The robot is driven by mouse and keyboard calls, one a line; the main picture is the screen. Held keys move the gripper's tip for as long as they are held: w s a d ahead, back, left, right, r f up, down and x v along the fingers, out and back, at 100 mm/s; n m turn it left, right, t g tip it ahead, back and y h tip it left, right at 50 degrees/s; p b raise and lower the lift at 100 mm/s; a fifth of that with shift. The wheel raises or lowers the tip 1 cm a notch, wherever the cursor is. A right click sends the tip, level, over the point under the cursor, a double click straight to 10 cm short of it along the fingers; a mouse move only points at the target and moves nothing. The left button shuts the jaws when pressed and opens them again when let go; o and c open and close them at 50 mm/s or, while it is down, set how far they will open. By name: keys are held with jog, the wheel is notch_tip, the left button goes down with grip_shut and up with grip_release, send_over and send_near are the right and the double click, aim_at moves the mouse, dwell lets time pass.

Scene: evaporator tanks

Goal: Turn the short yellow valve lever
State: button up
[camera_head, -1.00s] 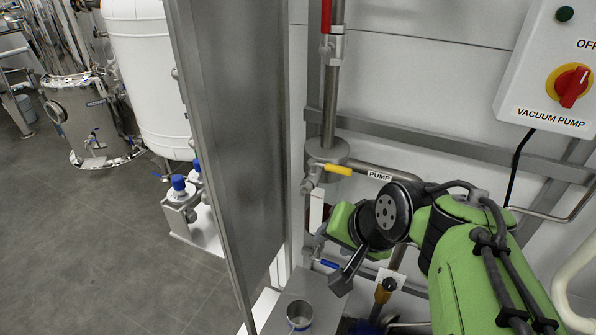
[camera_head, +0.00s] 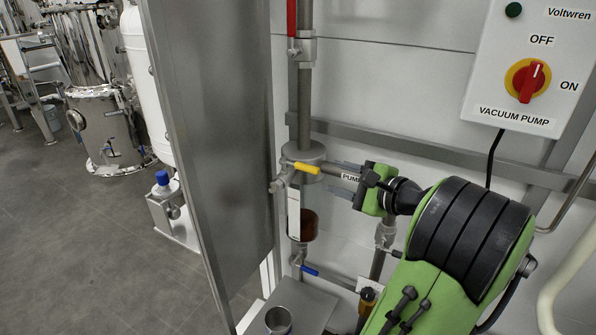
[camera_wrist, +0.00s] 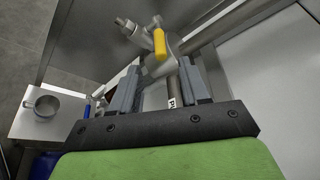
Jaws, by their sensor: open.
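The short yellow valve lever (camera_head: 306,169) sits on a small valve at the side of a round steel vessel on the vertical pipe.
A red lever (camera_head: 292,18) is higher on the pipe and a blue lever (camera_head: 310,270) lower. A steel panel (camera_head: 215,130) stands close on the left. The vacuum pump switch box (camera_head: 515,115) is at upper right. A metal cup (camera_head: 278,320) stands on a shelf below.

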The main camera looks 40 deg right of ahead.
aim_at(302, 167)
jog(key=b+x, duration=0.1)
jog(key=x, duration=1.1)
jog(key=shift+w+f+b, duration=0.15)
jog(key=shift+w+b, duration=0.15)
jog(key=shift+b, duration=0.05)
grip_shut()
